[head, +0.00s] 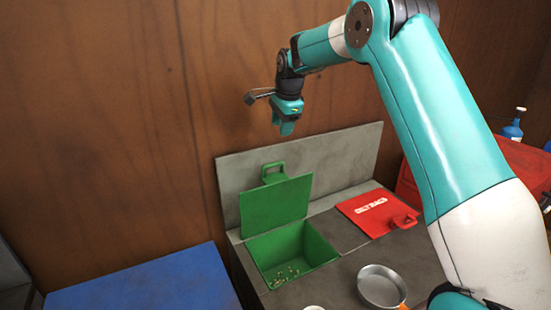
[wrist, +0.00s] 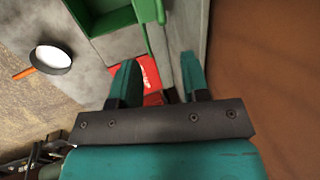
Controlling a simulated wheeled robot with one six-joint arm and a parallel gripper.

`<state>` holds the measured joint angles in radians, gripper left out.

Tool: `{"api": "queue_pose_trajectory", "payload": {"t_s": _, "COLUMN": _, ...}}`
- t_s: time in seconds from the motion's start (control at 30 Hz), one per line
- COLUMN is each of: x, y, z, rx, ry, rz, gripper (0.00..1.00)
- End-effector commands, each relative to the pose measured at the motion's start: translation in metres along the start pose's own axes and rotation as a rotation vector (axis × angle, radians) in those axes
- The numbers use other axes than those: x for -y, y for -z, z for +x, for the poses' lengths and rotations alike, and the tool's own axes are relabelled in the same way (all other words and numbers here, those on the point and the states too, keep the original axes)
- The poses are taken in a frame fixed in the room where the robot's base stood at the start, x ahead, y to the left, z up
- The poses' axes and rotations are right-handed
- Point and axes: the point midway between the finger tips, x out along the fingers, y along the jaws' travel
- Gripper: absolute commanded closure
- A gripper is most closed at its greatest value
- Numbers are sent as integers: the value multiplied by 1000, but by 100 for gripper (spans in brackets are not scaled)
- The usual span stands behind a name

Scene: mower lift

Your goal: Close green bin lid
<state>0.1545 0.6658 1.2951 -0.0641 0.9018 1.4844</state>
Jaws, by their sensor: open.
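The green bin (head: 290,250) is set into a grey bench, with small yellowish bits on its floor. Its green lid (head: 275,204) stands open, tilted up at the back near the grey backboard, with a green handle (head: 273,173) at its top edge. My gripper (head: 286,128) is above and behind the lid, pointing down, apart from it. In the wrist view my gripper (wrist: 157,75) is open and empty. The green bin (wrist: 112,15) shows at the top of that view; the lid is seen nearly edge-on beside it.
A red lid (head: 378,212) with white lettering lies flat right of the bin. A round metal pan (head: 381,286) sits at the front. A blue surface (head: 150,285) is at left, a blue bottle (head: 513,127) at far right. A wooden wall (head: 120,120) rises behind.

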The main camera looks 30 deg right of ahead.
Motion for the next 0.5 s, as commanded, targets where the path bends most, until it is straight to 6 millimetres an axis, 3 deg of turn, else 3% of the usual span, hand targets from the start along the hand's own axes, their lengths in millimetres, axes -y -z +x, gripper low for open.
{"api": "queue_pose_trajectory", "payload": {"t_s": 0.5, "x": 0, "y": -1, "z": 112, "rx": 1, "ry": -4, "rz": -4, "gripper": 58}}
